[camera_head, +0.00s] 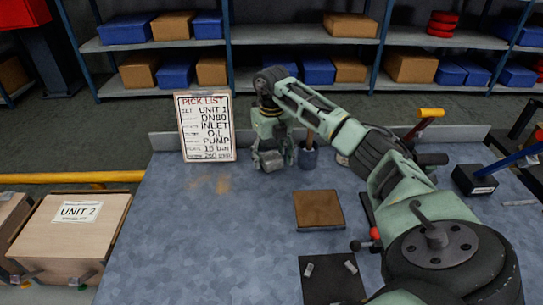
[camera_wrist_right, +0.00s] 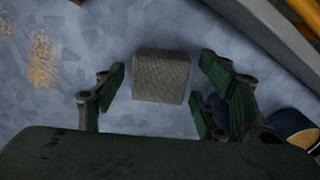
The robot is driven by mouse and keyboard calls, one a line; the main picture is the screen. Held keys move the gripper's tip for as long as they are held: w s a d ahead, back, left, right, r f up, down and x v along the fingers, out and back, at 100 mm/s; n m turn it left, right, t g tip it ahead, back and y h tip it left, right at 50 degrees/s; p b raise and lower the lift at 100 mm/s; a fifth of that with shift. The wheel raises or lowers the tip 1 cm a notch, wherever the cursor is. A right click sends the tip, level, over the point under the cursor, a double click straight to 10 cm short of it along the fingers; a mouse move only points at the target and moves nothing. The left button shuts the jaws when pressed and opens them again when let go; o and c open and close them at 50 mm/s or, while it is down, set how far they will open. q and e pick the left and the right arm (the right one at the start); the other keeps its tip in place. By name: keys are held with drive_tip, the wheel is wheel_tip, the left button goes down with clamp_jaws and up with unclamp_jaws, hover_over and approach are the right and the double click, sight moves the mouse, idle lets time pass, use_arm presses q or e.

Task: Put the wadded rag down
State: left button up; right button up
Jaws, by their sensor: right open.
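The wadded rag (camera_wrist_right: 161,78) shows in the right wrist view as a grey-brown, blocky woven lump. It lies on the blue-grey mottled bench top (camera_head: 235,255). My right gripper (camera_head: 268,161) is at the back of the bench, just right of the pick list sign. In the head view the rag cannot be told apart from the gripper. My left gripper is not in view.
A dark blue cup (camera_head: 308,157) with a wooden handle in it stands close right of the gripper. The pick list sign (camera_head: 206,128) stands to its left. A brown square pad (camera_head: 319,210) and a black mat (camera_head: 331,281) lie nearer. The left bench area is clear.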

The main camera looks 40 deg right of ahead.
sight(272, 156)
wheel_tip(272, 156, up, 12)
drive_tip(key=shift+r, duration=0.15)
idle(0.5)
idle(0.5)
